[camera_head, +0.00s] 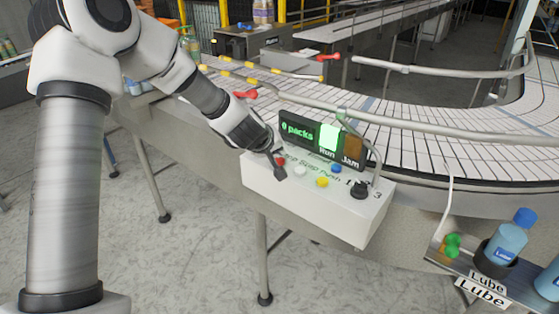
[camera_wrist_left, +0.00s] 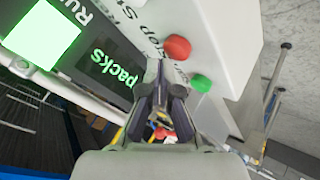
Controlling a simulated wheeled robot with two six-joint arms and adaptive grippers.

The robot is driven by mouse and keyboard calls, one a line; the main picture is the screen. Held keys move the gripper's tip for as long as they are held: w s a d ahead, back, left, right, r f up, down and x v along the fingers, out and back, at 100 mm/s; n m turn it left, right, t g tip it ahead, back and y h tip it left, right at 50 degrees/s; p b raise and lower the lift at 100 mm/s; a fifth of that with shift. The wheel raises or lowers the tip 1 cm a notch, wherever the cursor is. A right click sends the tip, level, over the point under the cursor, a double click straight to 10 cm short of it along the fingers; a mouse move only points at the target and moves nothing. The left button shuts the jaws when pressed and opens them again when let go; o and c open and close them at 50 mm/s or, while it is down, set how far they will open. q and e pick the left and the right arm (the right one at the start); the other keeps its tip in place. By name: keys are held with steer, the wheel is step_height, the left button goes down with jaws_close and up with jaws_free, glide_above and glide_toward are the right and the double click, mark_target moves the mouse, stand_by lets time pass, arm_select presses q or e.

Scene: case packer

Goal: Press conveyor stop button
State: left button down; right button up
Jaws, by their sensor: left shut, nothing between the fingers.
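The white control box (camera_head: 300,200) is fixed to the conveyor's near side, with lettering including "Stop" on top. A red button (camera_head: 281,161) is at its left end; it also shows in the left wrist view (camera_wrist_left: 177,48). A green button (camera_wrist_left: 201,83) sits beside the red one in that view and is hidden in the head view. My left gripper (camera_head: 279,172) is shut and empty, its tips at the box's left end close to the red button. In the wrist view its fingers (camera_wrist_left: 163,78) point toward the buttons. Contact cannot be told. My right gripper is not in view.
A white button (camera_head: 299,171), a yellow button (camera_head: 322,182) and a black knob (camera_head: 360,190) share the panel. A lit display (camera_head: 318,138) reads "packs", "Run", "Jam" behind it. A guard rail (camera_head: 400,119) borders the curved conveyor (camera_head: 440,147). Blue Lube bottles (camera_head: 506,240) stand right.

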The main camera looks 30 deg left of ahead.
mark_target(278, 160)
arm_select(q)
steer(key=shift+f+b, duration=0.45)
steer(key=shift+f, duration=0.2)
stand_by(0.6)
steer(key=shift+r, duration=0.15)
steer(key=shift+r+p, duration=0.85)
steer(key=shift+p, duration=0.2)
step_height(278, 160, up, 5)
steer(key=p, duration=0.5)
steer(key=shift+r, duration=0.1)
